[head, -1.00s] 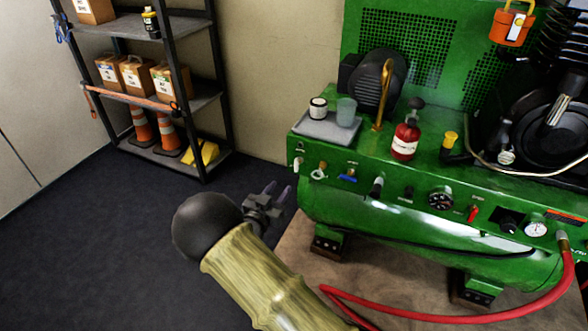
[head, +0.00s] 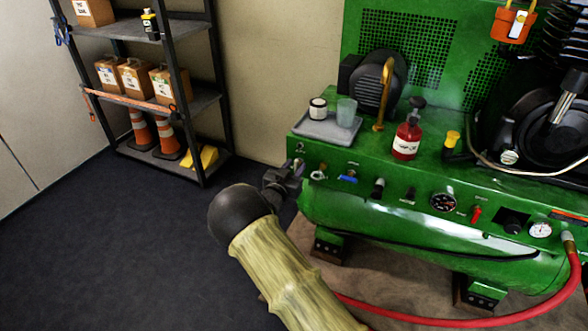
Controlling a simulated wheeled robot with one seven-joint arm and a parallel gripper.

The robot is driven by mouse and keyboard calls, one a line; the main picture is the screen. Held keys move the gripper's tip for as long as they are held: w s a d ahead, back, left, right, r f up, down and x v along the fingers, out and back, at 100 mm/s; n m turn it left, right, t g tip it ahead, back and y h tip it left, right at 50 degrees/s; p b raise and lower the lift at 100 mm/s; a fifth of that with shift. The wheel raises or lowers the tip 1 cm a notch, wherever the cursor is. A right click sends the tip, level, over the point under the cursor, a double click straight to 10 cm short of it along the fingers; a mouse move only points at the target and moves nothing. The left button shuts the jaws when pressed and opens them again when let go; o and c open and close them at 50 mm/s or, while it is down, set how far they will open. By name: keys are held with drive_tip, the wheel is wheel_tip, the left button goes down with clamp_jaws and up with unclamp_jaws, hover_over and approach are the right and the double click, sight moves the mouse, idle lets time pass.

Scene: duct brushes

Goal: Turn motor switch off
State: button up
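The green compressor's front panel (head: 425,211) carries a row of small controls; their labels are too small to read, so I cannot tell which is the motor switch. Near its left end are a ring-handled control (head: 319,172) and a blue-handled valve (head: 347,178).
A grey tray (head: 316,128) with a jar and cup, a red bottle (head: 407,138) and a brass hook-shaped piece (head: 385,92) stand on the ledge above the panel. A red hose (head: 540,308) curves in front. A shelf rack (head: 183,108) stands left; floor between is clear.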

clamp_jaws()
drive_tip(key=shift+m, duration=0.3)
drive_tip(key=m+b, duration=0.2)
drive_tip(key=m, duration=0.1)
drive_tip(key=shift+d+f, duration=0.15)
drive_tip(key=m+b, duration=0.4)
drive_tip(key=m, duration=0.1)
drive_tip(key=shift+s+d+f, duration=0.1)
drive_tip(key=shift+f, duration=0.05)
drive_tip(key=m+b, duration=0.8)
drive_tip(key=m, duration=0.1)
drive_tip(key=shift+f+b, duration=0.1)
drive_tip(key=shift+b, duration=0.25)
drive_tip(key=shift+m, duration=0.3)
